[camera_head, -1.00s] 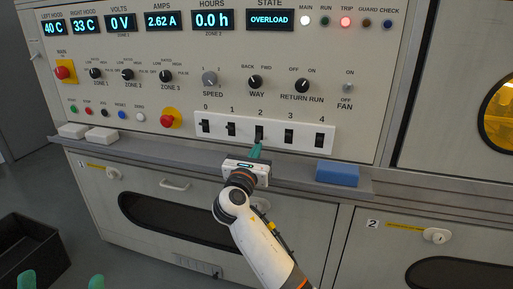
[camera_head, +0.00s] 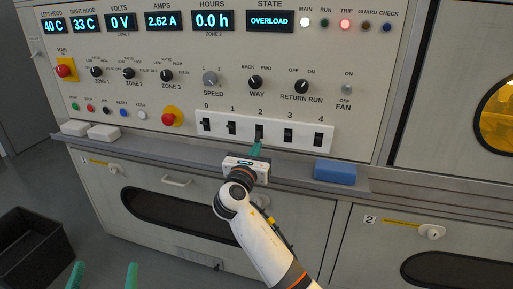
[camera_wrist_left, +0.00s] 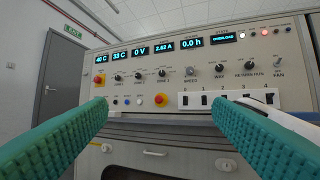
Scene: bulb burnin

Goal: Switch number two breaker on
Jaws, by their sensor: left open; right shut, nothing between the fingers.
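The number two breaker (camera_head: 259,131) is a dark switch in the middle of the white breaker strip, under the label 2. My right gripper (camera_head: 256,149) is shut and empty. Its green fingertips are at the lower edge of this breaker and partly hide it; I cannot tell its lever position or whether they touch. My left gripper (camera_head: 103,277) is open and empty at the bottom left, well away from the strip. In the left wrist view its two green fingers (camera_wrist_left: 156,135) stand wide apart, and the right finger partly hides the breaker strip (camera_wrist_left: 197,101).
Breakers 1 (camera_head: 232,127) and 3 (camera_head: 287,135) flank number two closely. A ledge below carries a blue block (camera_head: 335,172) and two white blocks (camera_head: 103,132). The display (camera_head: 270,20) reads OVERLOAD; the red TRIP light (camera_head: 345,25) is lit. A black bin (camera_head: 30,250) stands at left.

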